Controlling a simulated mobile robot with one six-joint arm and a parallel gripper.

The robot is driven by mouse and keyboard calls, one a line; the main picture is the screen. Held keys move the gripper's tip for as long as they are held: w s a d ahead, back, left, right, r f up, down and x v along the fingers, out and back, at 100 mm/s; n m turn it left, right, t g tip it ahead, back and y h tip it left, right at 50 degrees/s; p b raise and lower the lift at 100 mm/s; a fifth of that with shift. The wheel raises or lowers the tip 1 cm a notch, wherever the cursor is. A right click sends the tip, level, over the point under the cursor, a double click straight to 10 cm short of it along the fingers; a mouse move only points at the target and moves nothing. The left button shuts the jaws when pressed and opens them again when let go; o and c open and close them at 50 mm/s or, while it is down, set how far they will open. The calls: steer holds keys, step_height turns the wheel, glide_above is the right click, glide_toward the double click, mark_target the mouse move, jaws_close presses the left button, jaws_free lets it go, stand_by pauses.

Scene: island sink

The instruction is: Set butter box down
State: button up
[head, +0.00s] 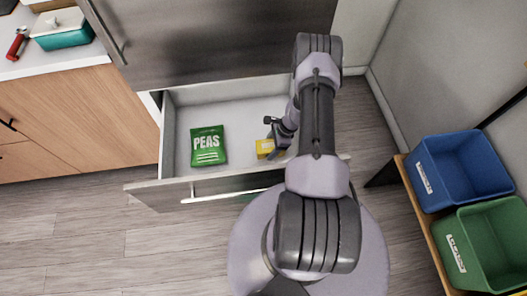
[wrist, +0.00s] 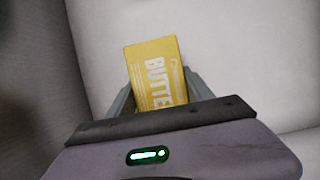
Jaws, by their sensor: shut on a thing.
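The yellow butter box (head: 264,147) is inside the open drawer (head: 232,95), on its right side. In the wrist view the butter box (wrist: 156,72) shows its lettering and sits between the fingers of my gripper (wrist: 158,92). My gripper (head: 272,140) is shut on the box, reaching down into the drawer from the right. The box is at or close above the drawer floor; I cannot tell whether it touches. My gripper body hides the near end of the box in the wrist view.
A green peas bag (head: 208,146) lies in the drawer to the left of the box. The drawer front (head: 160,197) stands out over the wooden floor. A blue bin (head: 462,170) and a green bin (head: 485,245) are at the right. A teal dish (head: 62,31) is on the counter.

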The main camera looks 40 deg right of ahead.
mark_target(270, 152)
step_height(270, 152, down, 4)
steer(key=shift+r+b, duration=0.2)
steer(key=shift+b, duration=0.35)
steer(key=shift+f, duration=0.15)
steer(key=o, duration=1.6)
steer(key=shift+o, duration=0.2)
